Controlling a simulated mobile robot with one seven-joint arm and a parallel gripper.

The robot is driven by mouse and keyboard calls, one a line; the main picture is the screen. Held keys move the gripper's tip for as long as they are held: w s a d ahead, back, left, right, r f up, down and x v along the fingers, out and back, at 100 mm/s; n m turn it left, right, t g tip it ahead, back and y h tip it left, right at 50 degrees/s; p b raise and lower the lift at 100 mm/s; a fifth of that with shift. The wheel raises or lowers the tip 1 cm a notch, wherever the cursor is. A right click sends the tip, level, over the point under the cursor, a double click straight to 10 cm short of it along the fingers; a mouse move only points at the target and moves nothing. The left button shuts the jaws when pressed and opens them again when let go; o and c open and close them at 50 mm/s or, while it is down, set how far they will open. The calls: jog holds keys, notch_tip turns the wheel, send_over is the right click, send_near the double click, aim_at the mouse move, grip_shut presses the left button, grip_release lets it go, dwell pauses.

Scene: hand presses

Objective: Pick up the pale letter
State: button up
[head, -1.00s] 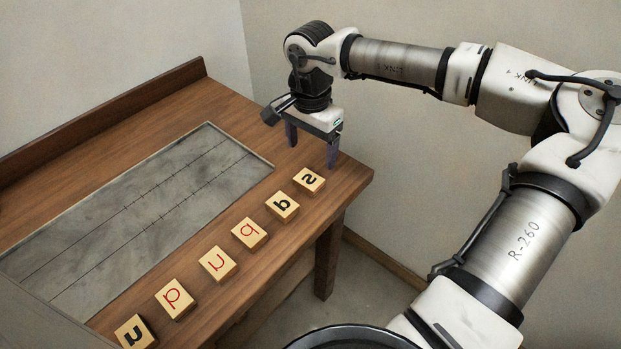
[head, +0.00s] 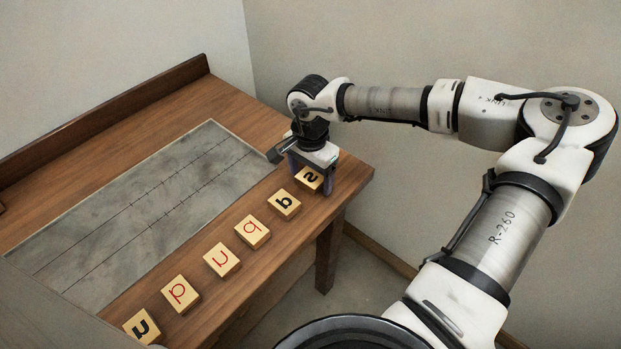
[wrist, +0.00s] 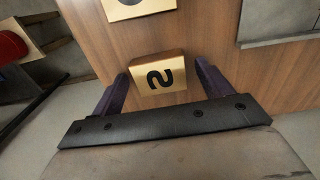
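Several pale wooden letter blocks stand in a row along the table's front edge, with black or red letters; no letter itself looks pale. The black "s" block (head: 309,178) is at the row's far right end and also shows in the wrist view (wrist: 158,75). My gripper (head: 310,182) is low over this block, one finger on each side. In the wrist view my gripper (wrist: 163,88) is open, with gaps between the dark fingers and the block. The fingers partly hide the block in the head view.
The neighbouring black-letter block (head: 284,203) is close by, then red-letter blocks (head: 252,231), (head: 222,259) and (head: 180,294), and another black-letter block (head: 142,327). A grey inset slab with ruled lines (head: 140,205) lies behind them. The table's right edge is close to my gripper.

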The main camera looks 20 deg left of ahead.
jog(key=c, duration=0.9)
jog(key=shift+c, duration=0.2)
